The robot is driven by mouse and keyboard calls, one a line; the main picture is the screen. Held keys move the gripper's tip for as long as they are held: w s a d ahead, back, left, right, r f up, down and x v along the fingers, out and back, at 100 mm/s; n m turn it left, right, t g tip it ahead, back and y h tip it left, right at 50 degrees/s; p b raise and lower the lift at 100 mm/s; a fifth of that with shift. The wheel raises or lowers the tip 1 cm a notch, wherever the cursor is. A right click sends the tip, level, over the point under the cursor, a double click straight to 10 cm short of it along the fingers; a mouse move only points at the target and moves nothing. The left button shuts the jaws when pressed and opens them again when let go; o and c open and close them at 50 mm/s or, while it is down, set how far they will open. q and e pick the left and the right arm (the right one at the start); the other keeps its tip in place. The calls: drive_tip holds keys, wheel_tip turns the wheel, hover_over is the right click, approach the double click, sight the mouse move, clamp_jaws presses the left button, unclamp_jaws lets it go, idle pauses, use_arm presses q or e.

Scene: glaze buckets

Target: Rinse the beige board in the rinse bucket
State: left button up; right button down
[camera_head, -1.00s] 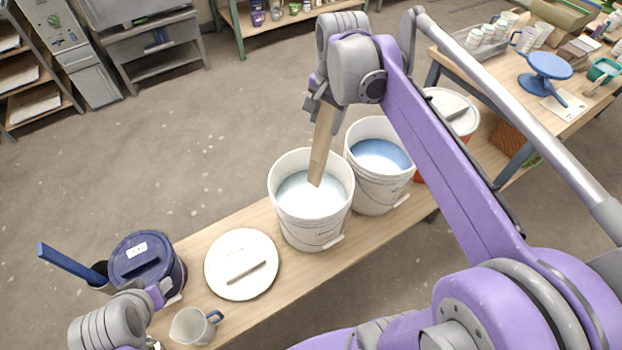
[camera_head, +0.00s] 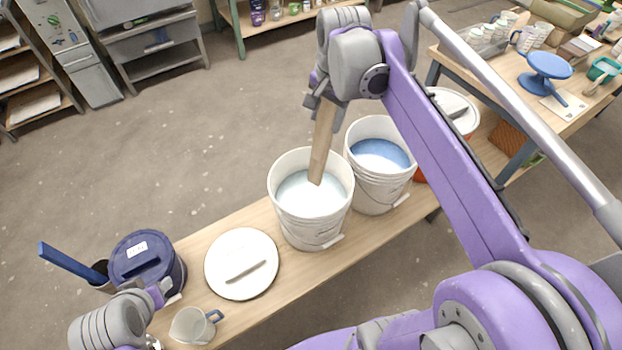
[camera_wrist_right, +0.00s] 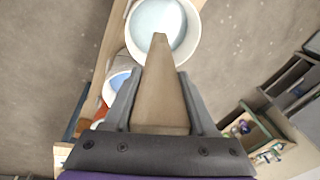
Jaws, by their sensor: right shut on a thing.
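The beige board (camera_head: 321,146) hangs down from my right gripper (camera_head: 327,100), and its lower end is at the pale liquid in the white rinse bucket (camera_head: 312,225). Whether the tip is under the surface I cannot tell for sure. In the right wrist view the board (camera_wrist_right: 160,95) lies between the two fingers of my right gripper (camera_wrist_right: 160,100), which are shut on it, and points toward the bucket (camera_wrist_right: 190,38). My left gripper (camera_head: 155,295) is at the lower left near the bench; its fingers do not show clearly.
A white bucket of blue liquid (camera_head: 380,157) stands right beside the rinse bucket. A round white lid (camera_head: 242,282), a dark blue lidded bucket (camera_head: 142,255) and a jug (camera_head: 190,327) are on the bench (camera_head: 330,268) to the left. A white-lidded bucket (camera_head: 452,106) stands behind my right arm.

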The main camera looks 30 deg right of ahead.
drive_tip(key=shift+w+v, duration=0.25)
drive_tip(key=shift+v, duration=0.95)
drive_tip(key=shift+w+v, duration=0.25)
drive_tip(key=shift+v, duration=1)
drive_tip(key=shift+r, duration=0.1)
drive_tip(key=shift+s, duration=0.1)
